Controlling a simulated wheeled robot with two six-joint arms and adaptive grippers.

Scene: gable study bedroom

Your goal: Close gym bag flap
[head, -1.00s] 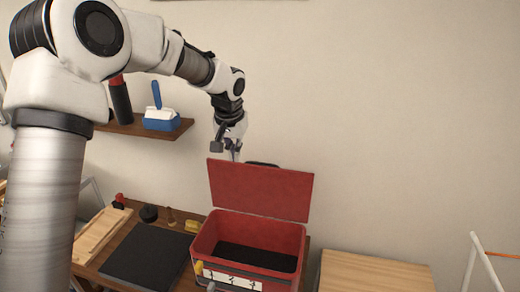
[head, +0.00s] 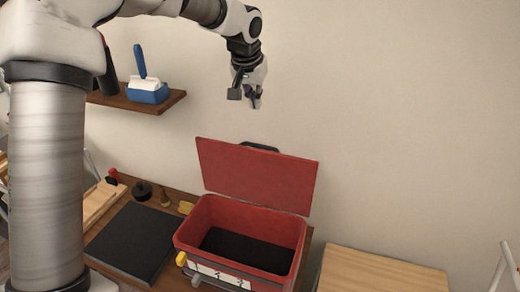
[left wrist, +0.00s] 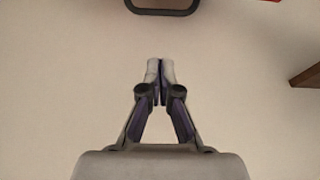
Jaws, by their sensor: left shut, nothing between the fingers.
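The red gym bag (head: 188,229) stands on a brown table in the head view, its dark inside showing. Its red flap (head: 255,177) stands raised at the back, with a dark handle (head: 261,147) behind its top edge. My left gripper (head: 256,104) is above the flap, in front of the wall, apart from it. In the left wrist view the fingertips (left wrist: 160,72) are together and empty. A dark loop (left wrist: 162,6), probably the handle, shows at the top edge of that view. My right gripper is in neither view.
A black flat slab (head: 135,238) lies left of the bag. A wall shelf (head: 150,104) holds a blue and white item (head: 147,90). A light wooden surface (head: 380,272) is right of the bag. The wall space right of my left gripper is clear.

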